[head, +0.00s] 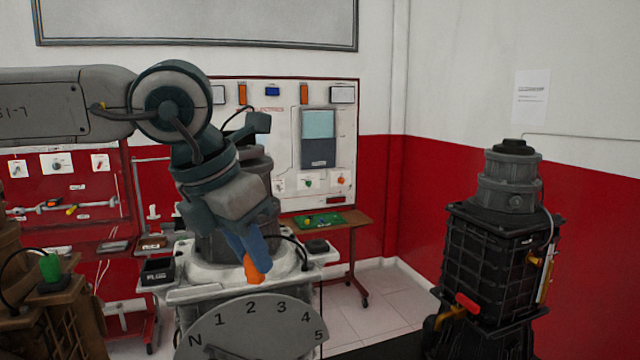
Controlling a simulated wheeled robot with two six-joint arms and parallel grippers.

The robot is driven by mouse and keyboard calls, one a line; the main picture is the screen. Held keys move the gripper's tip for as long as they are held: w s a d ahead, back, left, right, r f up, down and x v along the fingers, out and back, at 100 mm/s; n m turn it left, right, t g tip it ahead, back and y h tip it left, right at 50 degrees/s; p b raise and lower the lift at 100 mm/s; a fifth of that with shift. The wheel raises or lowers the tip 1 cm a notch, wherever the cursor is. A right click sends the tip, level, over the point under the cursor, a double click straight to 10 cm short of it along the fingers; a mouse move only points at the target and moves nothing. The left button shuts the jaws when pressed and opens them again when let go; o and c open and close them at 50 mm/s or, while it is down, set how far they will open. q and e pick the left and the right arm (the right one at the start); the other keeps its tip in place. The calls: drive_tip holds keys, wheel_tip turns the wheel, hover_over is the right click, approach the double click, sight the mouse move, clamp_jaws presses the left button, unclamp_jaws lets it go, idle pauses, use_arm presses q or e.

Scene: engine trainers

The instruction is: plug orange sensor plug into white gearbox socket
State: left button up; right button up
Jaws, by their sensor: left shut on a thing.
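My left gripper (245,246) reaches in from the left and points down, its blue fingers shut on the orange sensor plug (253,269). The plug's upper part is hidden between the fingers. It shows in front of the white gearbox (287,262); I cannot tell whether it touches the gearbox. I cannot make out the white socket. A grey dial plate (262,325) marked N and 1 to 5 is at the front, below the plug. My right gripper is not in view.
A dark machine (492,265) with a round top stands at the right. A brown unit with a green plug (50,267) is at the left edge. Behind are a wooden table with a green mat (327,221) and a white wall panel (290,125). Floor shows right of the gearbox.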

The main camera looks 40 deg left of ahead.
use_arm(q)
drive_tip(key=w+a+r+n+y+p, duration=0.1)
drive_tip(key=w+a+n+p, duration=0.2)
drive_tip(key=w, duration=0.7)
drive_tip(key=w+a+r+n+y+p, duration=0.1)
drive_tip(key=w+a+r+n+p, duration=0.1)
drive_tip(key=w+p, duration=0.5)
drive_tip(key=w+a+n, duration=0.1)
drive_tip(key=w+a, duration=0.1)
drive_tip(key=shift+w+n+g, duration=0.3)
drive_tip(key=shift+w+g, duration=0.1)
drive_tip(key=shift+a+f+y, duration=0.1)
drive_tip(key=shift+f+y, duration=0.05)
drive_tip(key=shift+y, duration=0.15)
wheel_tip(320, 180, down, 5)
drive_tip(key=b, duration=0.4)
drive_tip(key=shift+b, duration=0.35)
drive_tip(key=shift+f+b, duration=0.3)
drive_tip(key=shift+b, duration=0.1)
